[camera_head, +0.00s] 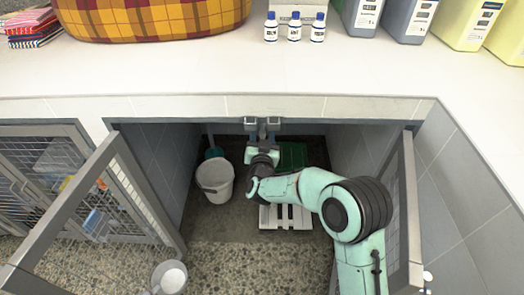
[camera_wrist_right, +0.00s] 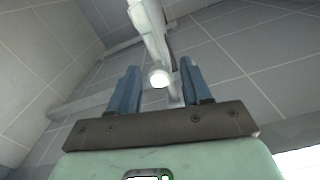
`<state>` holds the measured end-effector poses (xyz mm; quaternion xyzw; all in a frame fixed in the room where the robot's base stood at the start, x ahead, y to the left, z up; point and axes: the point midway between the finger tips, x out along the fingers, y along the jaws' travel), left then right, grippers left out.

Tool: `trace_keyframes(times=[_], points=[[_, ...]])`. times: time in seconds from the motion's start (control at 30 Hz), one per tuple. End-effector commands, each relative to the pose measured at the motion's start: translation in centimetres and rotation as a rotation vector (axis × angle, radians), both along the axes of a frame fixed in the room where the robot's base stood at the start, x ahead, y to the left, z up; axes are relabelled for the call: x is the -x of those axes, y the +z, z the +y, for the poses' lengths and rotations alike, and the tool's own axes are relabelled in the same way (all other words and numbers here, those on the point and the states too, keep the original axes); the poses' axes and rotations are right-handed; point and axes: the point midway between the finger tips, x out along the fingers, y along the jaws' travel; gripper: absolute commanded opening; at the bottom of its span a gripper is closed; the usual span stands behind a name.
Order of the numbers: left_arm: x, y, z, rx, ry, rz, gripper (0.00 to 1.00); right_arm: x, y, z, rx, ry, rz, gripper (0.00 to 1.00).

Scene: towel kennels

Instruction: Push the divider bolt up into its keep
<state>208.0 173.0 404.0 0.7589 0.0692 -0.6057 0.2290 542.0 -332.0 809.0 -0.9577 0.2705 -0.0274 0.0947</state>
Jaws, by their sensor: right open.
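My right gripper (camera_head: 262,122) reaches up inside the middle kennel bay, just under the counter's front edge. In the right wrist view its two blue fingers (camera_wrist_right: 159,85) are apart, with a gap between them. A pale grey bar with a bright round end, apparently the divider bolt (camera_wrist_right: 158,40), shows beyond and between the fingers. I cannot tell whether a finger touches it. The keep is not clearly distinguishable in either view. In the head view the bolt cannot be made out. My left gripper is not in view.
Open mesh doors stand at the left (camera_head: 75,205) and right (camera_head: 405,215) of the bay. A white bucket (camera_head: 214,180), a white slatted piece (camera_head: 285,217) and a green tray (camera_head: 292,155) are inside. A metal bowl (camera_head: 170,276) is in front. Bottles (camera_head: 294,28) stand on the counter (camera_head: 200,70).

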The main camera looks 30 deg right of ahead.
Motion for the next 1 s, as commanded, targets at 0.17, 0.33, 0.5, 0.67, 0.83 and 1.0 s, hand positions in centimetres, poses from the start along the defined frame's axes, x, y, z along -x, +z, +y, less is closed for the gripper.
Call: trace_keyframes(times=[0.17,0.33,0.5,0.67,0.83,1.0], points=[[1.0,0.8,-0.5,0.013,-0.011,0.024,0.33,3.5,0.2,2.2,0.000,0.005,0.002,0.48],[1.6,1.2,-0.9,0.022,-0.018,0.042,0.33,6.6,0.2,4.2,0.000,0.003,0.000,0.48],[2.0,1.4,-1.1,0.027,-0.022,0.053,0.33,8.7,0.2,5.4,0.000,0.003,-0.002,0.48],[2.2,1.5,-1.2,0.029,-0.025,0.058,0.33,9.5,0.1,5.9,0.000,0.001,-0.002,0.48],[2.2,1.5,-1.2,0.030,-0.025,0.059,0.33,9.6,0.1,5.9,0.001,0.000,-0.003,0.48],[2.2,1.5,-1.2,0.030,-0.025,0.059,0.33,9.6,0.1,5.9,0.001,0.000,-0.003,0.48]])
